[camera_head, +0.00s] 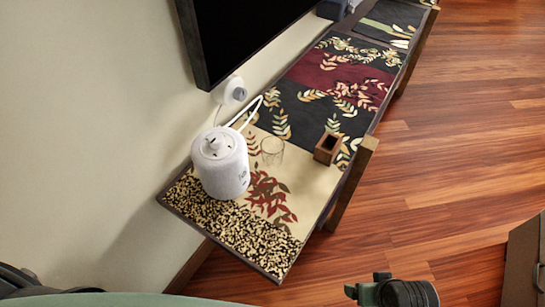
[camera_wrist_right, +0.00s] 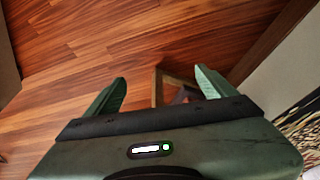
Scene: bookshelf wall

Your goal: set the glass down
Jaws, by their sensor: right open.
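A clear glass (camera_head: 272,151) stands on the cream part of the patterned runner on the long low shelf, in the head view. It is between a white kettle-like pot (camera_head: 221,165) and a small brown wooden box (camera_head: 327,148), with nothing gripping it. My right gripper (camera_wrist_right: 161,84) is open and empty in the right wrist view, with bare floor and a wooden leg beyond its fingers. The glass does not show in that view. My left gripper is not in view.
The shelf top (camera_head: 290,243) runs along the wall, with a dark screen (camera_head: 245,35) above it. A round white device (camera_head: 234,92) is by the wall. A brown box-like piece (camera_head: 524,262) stands at lower right. The wooden floor (camera_head: 450,170) is otherwise clear.

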